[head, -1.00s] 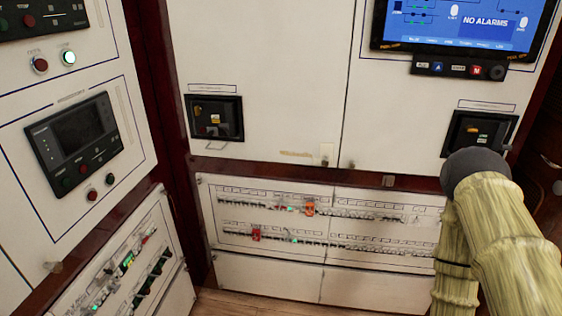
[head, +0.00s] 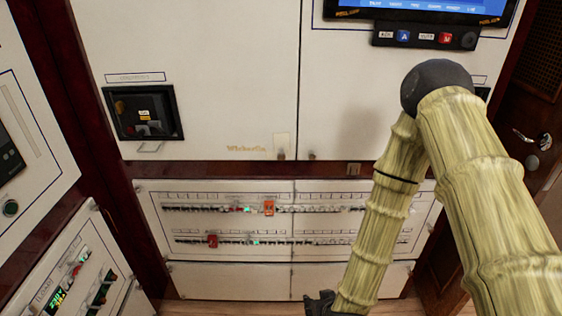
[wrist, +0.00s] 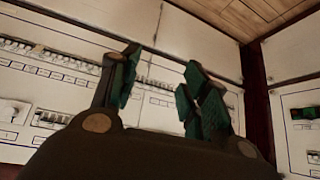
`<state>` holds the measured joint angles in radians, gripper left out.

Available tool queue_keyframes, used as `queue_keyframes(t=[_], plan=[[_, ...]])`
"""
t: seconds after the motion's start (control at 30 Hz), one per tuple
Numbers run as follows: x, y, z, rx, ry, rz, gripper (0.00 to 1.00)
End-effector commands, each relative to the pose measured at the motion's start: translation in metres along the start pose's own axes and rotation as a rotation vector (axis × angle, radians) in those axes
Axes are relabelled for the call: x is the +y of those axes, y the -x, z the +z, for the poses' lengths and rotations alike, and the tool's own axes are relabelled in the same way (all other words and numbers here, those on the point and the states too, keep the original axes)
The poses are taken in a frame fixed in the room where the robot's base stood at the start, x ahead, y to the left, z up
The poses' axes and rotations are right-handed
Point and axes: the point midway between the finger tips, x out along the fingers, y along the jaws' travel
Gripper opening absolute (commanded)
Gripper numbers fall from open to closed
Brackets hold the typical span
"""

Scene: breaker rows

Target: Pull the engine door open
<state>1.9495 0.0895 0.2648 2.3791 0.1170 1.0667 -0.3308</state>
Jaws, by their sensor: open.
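No label I can read names the engine door. A dark wooden door (head: 503,130) with a silver handle (head: 531,140) stands at the right edge of the head view. Two white cabinet doors, left (head: 215,70) and right (head: 345,95), meet at a seam with small knobs at their lower corners. My gripper (head: 322,303) is low in the head view, partly cut off by the bottom edge, in front of the lower white panels. In the wrist view my gripper (wrist: 163,88) has its green-padded fingers apart, with nothing between them. It appears clear of the breaker panel (wrist: 60,65).
A breaker panel (head: 225,222) with rows of switches and red and orange pieces sits below the cabinet doors. A screen (head: 420,10) is at the top right. Angled panels (head: 30,110) close the left side. Wooden floor (head: 215,307) shows at the bottom.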

Motion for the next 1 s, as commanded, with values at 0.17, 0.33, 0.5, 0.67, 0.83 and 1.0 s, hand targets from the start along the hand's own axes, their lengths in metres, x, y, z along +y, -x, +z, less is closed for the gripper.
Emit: queue_keyframes(t=[0.17,0.33,0.5,0.67,0.83,1.0], plan=[[-0.042,0.008,-0.158,0.399,0.092,0.055,0.46],[-0.068,0.060,-0.271,0.686,0.140,0.160,0.46],[-0.080,0.106,-0.330,0.842,0.155,0.246,0.46],[-0.083,0.121,-0.350,0.888,0.157,0.279,0.46],[-0.081,0.114,-0.364,0.890,0.156,0.281,0.46],[-0.075,0.097,-0.384,0.888,0.155,0.280,0.46]])
